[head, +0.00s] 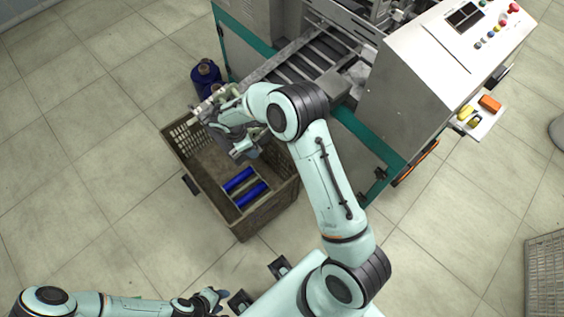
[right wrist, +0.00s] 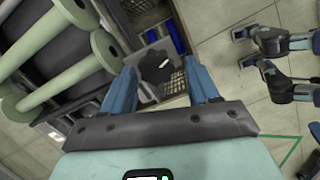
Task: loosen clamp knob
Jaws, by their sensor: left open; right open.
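The clamp knob (right wrist: 155,66) shows in the right wrist view as a dark, lobed knob with a small white mark on it. My right gripper (right wrist: 160,82) is open, with one blue finger on either side of the knob. Gaps show between the knob and both fingers; I cannot tell how deep the fingers reach along it. In the head view my right arm covers this spot and I cannot make out the knob. My left gripper (head: 213,299) is open and empty over the floor at the bottom, far from the machine.
A brown crate (head: 238,224) with blue bobbins (head: 249,193) stands below the right hand. Pale green spools (right wrist: 45,97) lie close left of the fingers. The machine (head: 420,65) is beyond my arm. Dark blue spools (head: 206,75) stand behind the crate. Floor at left is clear.

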